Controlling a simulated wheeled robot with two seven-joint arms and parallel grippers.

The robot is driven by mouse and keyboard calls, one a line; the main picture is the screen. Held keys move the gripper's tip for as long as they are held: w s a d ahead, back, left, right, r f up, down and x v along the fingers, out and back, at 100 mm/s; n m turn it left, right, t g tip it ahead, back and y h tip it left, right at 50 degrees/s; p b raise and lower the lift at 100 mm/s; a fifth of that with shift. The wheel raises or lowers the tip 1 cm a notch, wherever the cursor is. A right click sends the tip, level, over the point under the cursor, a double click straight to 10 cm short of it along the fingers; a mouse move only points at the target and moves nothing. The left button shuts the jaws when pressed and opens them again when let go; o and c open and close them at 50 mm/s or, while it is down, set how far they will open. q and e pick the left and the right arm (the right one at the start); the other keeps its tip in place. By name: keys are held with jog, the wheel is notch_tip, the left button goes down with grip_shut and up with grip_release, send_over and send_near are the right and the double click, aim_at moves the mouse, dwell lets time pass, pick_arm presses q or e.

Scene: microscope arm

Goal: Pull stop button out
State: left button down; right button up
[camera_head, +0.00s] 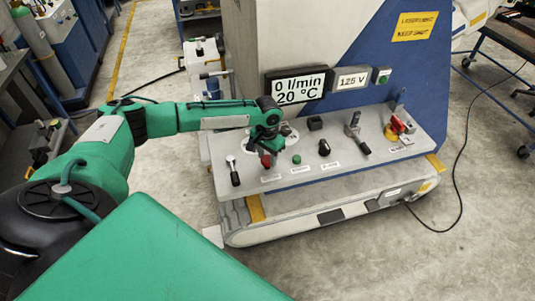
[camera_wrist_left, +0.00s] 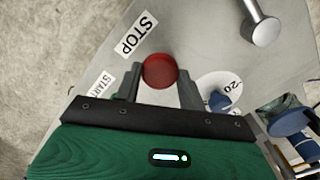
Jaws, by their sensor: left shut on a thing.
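The red stop button (camera_head: 266,161) sits on the left part of the grey control panel (camera_head: 345,163). In the left wrist view the red button (camera_wrist_left: 160,70) is round and lies beside the STOP label (camera_wrist_left: 135,36). My left gripper (camera_wrist_left: 158,80) is shut on the red button, with one finger on each side of it. In the head view my left gripper (camera_head: 268,148) is over the button from above and hides part of it. How far the button stands out of the panel cannot be told. My right gripper is not in view.
Close by are a green button (camera_head: 296,159), a black knob (camera_head: 324,147), levers (camera_head: 357,134) and a red-and-yellow switch (camera_head: 398,126). A dial (camera_wrist_left: 218,88) and a metal lever (camera_wrist_left: 264,30) are near the gripper. Displays (camera_head: 297,89) stand behind the panel.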

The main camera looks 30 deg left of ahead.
aim_at(267, 159)
pick_arm(q)
jog(key=shift+w+r, duration=0.15)
jog(key=shift+r, duration=0.05)
jog(key=c, duration=1.1)
grip_release()
jog(key=shift+o, duration=1.4)
jog(key=shift+r, duration=0.1)
jog(key=shift+r+b, duration=0.3)
jog(key=shift+r, duration=0.05)
notch_tip(267, 159, up, 13)
jog(key=b, duration=0.3)
jog(key=shift+s, duration=0.2)
